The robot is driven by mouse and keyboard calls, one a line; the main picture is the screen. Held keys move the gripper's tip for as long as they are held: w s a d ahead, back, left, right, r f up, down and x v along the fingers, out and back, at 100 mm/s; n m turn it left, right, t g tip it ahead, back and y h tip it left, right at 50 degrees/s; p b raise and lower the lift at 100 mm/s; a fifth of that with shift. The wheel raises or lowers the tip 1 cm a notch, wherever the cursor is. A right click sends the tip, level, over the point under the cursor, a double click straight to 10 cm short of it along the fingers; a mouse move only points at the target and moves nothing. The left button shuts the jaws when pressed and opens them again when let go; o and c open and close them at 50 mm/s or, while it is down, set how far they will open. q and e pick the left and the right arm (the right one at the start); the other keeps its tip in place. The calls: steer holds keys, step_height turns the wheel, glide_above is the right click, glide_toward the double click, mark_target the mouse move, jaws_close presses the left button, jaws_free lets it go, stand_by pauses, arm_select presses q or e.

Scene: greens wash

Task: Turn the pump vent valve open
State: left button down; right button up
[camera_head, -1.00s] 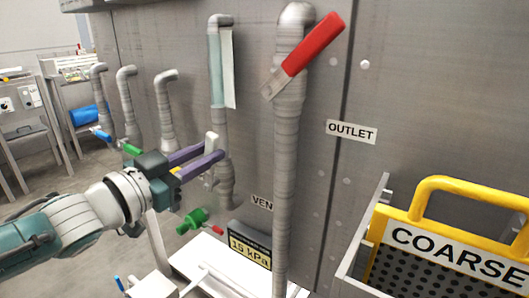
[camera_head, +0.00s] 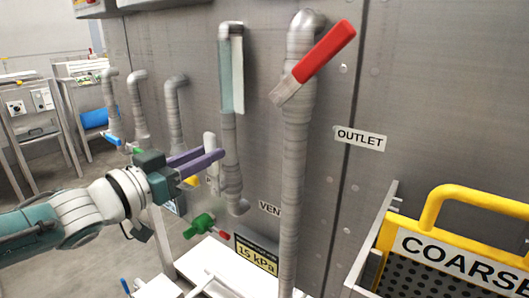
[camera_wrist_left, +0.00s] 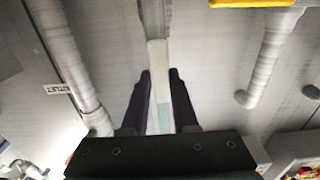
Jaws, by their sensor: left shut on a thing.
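My left gripper (camera_head: 214,156), with purple fingers, is shut on a slim white bar (camera_head: 210,142) in front of the steel wall. The bar stands nearly upright and juts above and below the fingers. I cannot tell whether it is the vent valve's handle. In the left wrist view the left gripper (camera_wrist_left: 161,100) has a pale bar (camera_wrist_left: 157,60) between its fingers. A sign reading "VEN" (camera_head: 269,208) is partly covered by the thick pipe. A green fitting (camera_head: 199,226) with a short red end sits below the gripper. My right gripper is not in view.
A thick grey pipe (camera_head: 291,190) with a red lever (camera_head: 325,51) stands right of the gripper. A sight-glass pipe (camera_head: 232,70) is behind it. A "15 kPa" display (camera_head: 257,256) is below, and a yellow-handled COARSE basket (camera_head: 435,215) is at right.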

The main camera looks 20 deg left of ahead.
arm_select(q)
steer(key=c, duration=0.7)
jaws_free()
steer(key=p+v, duration=0.3)
steer(key=v, duration=0.7)
